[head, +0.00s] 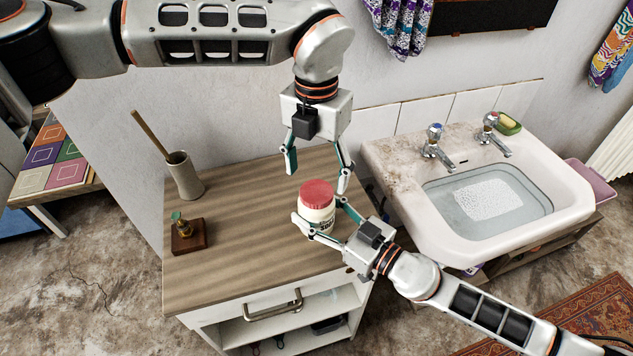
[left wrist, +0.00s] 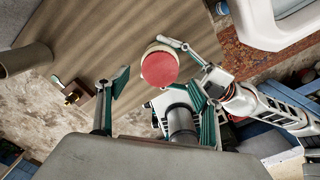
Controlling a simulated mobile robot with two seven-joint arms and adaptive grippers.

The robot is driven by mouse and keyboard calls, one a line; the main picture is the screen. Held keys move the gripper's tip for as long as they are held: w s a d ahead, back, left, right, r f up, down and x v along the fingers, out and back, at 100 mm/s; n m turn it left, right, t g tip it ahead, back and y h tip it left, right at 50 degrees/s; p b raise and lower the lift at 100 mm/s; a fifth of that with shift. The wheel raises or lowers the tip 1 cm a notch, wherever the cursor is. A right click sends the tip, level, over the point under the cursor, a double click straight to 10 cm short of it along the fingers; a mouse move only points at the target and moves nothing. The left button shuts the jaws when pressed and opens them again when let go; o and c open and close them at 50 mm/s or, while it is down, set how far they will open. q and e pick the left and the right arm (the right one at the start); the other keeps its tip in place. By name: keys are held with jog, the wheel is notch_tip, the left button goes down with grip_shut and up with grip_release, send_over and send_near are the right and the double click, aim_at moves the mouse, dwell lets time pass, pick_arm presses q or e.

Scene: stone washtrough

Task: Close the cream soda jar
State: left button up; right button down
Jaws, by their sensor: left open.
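The lid also shows from above in the left wrist view (left wrist: 159,69). My left gripper (head: 317,176) points down, open and empty, just above the lid, apart from it. My right gripper (head: 318,211) comes in from the lower right, its fingers on either side of the jar's body, seemingly holding it. The jar's lower part is partly hidden by those fingers.
On the cabinet top (head: 230,262), a beige cup with a wooden stick (head: 184,176) and a small wooden block with a brass piece (head: 188,236) stand left. A white sink (head: 480,239) with two taps adjoins on the right. The top's middle is clear.

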pick_arm(q)
notch_tip(320, 180, up, 8)
jog(key=shift+f, duration=0.1)
pick_arm(e)
jog(key=c, duration=0.8)
grip_release()
jog(key=v, duration=1.2)
